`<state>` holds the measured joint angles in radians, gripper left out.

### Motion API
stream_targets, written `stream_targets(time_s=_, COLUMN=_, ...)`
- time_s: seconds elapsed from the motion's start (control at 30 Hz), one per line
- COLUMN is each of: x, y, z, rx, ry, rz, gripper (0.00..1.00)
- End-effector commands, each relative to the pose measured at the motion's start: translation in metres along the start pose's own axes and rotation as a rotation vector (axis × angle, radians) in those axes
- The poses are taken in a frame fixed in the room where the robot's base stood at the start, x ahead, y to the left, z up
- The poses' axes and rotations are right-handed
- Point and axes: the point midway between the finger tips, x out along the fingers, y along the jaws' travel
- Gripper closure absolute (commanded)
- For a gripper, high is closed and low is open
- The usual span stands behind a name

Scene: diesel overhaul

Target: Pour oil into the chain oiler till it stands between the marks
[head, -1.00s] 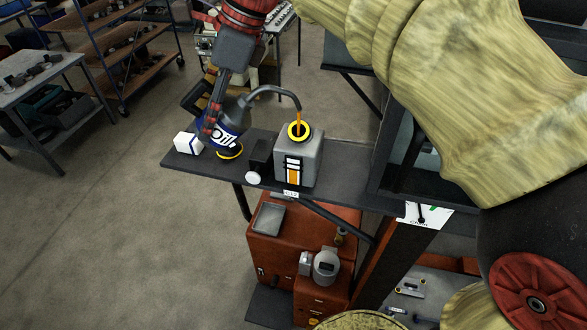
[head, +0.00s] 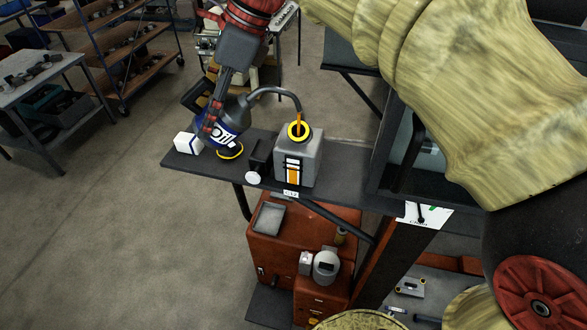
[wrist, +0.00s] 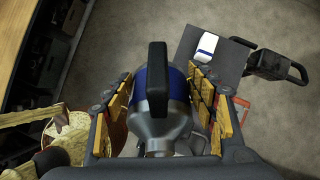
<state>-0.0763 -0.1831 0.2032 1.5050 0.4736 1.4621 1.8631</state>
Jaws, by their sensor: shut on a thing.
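My gripper (head: 214,115) is shut on the oil can (head: 228,118), a blue and grey can with "Oil" lettering and a long curved spout. The can is tilted, its spout tip over the yellow-ringed opening of the chain oiler (head: 311,160). An orange-brown stream runs from the spout into the opening. The grey oiler stands upright on the shelf, with a sight window on its front showing orange oil in the lower part and white above, beside dark marks. The exact level against the marks is too small to tell. In the wrist view the can (wrist: 176,95) sits between both finger pads.
The dark narrow shelf (head: 222,166) also holds a white box (head: 187,144) at its left end and a black part with a round white face (head: 253,177) beside the oiler. A red cabinet (head: 285,240) stands below. Open floor lies to the left.

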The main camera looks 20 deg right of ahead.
Motion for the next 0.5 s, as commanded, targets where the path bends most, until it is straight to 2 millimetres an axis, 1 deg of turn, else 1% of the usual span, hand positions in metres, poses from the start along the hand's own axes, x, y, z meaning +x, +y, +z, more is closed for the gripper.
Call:
stream_targets(time_s=0.33, x=-0.0016, y=0.0, z=0.0007, rx=0.0, ry=-0.005, rz=-0.002, gripper=0.89)
stream_targets(time_s=0.5, x=-0.0056, y=-0.0003, z=0.0016, rx=0.0, ry=-0.028, rz=-0.002, gripper=0.89)
